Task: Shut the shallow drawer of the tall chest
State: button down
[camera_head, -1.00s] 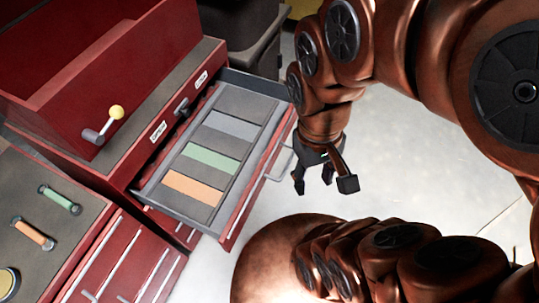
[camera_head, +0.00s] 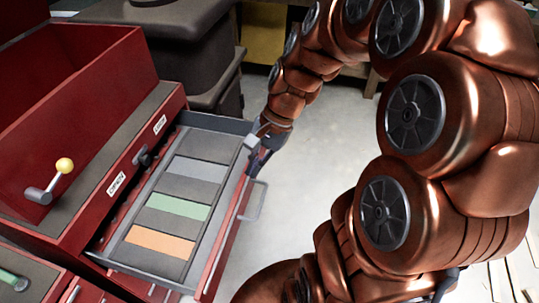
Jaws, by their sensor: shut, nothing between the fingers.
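The tall red chest (camera_head: 105,192) stands at the left. Its shallow drawer (camera_head: 214,266) is pulled out towards the right, with a red front and a bar handle (camera_head: 257,200) on it. Inside are grey, green and orange panels. My gripper (camera_head: 255,148) is at the far end of the drawer front, by its upper edge and beyond the handle. The fingers are shut and partly hidden by the wrist; I cannot tell whether they touch the drawer.
A dark container (camera_head: 180,50) stands behind the chest. A lower red cabinet is at bottom left. Pale floor (camera_head: 320,140) lies open right of the drawer.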

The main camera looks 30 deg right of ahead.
jog(key=w+d+f+m+t+y+b, duration=0.25)
jog(key=w+d+f+m, duration=0.35)
jog(key=w+d+m, duration=0.3)
jog(key=m+t+h+b, duration=0.1)
jog(key=m+t+b, duration=0.25)
jog(key=m, duration=0.25)
send_near(262, 153)
jog(key=s+d+r, duration=0.2)
jog(key=s+d, duration=0.3)
jog(key=p+x, duration=0.1)
jog(key=x, duration=0.3)
jog(key=w+r+x, duration=0.1)
jog(key=x, duration=0.2)
jog(key=a+p+x, duration=0.1)
jog(key=x, duration=0.3)
jog(key=shift+w+a+r+p, duration=0.15)
jog(key=shift+w+a+p, duration=0.15)
jog(key=shift+w, duration=0.1)
jog(key=shift+w+a, duration=0.45)
